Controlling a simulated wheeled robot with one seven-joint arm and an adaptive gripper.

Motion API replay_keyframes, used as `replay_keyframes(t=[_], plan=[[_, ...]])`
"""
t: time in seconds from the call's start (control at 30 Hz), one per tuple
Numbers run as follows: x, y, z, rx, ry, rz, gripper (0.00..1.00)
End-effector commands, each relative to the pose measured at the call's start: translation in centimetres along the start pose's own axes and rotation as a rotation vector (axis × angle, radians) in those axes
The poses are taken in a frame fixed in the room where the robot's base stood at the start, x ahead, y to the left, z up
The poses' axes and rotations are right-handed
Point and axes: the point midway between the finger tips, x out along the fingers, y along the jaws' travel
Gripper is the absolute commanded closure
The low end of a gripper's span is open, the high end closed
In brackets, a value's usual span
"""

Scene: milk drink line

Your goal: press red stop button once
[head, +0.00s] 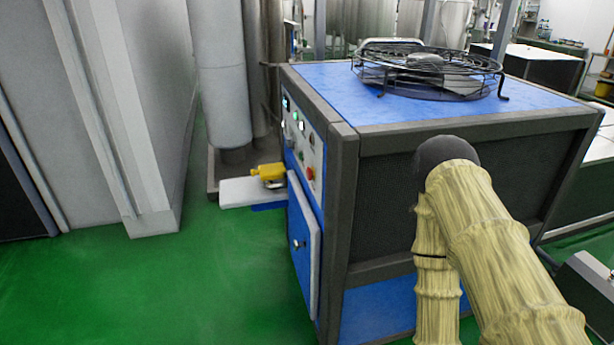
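A small red button (310,173) is on the narrow left side of a blue and dark grey machine (345,150), low on its control panel (317,155). The panel is seen at a steep slant, so the button looks tiny and its labels cannot be read. Green lights and a small display show higher on the panel. My arm, in a pale yellow cover, reaches up from the lower right in front of the machine's dark front panel. My gripper cannot be made out in the view, and nothing is seen touching the button.
A wire fan guard (428,70) sits on the machine's top. A yellow part (268,172) and large grey pipes (222,75) stand behind to the left. Green floor (215,270) is clear between the machine and a grey cabinet (115,100).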

Motion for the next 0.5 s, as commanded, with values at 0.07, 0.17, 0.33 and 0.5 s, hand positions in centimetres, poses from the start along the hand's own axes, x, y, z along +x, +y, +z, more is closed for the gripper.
replay_keyframes(t=[0.07,0.17,0.33,0.5], plan=[[0.0,-0.01,-0.01,0.0,0.0,0.0,0.75],[0.0,-0.01,-0.01,0.0,0.0,0.0,0.93],[0.0,-0.01,-0.01,0.0,0.0,0.0,1.0],[0.0,0.0,-0.01,0.0,0.0,0.0,1.0]])
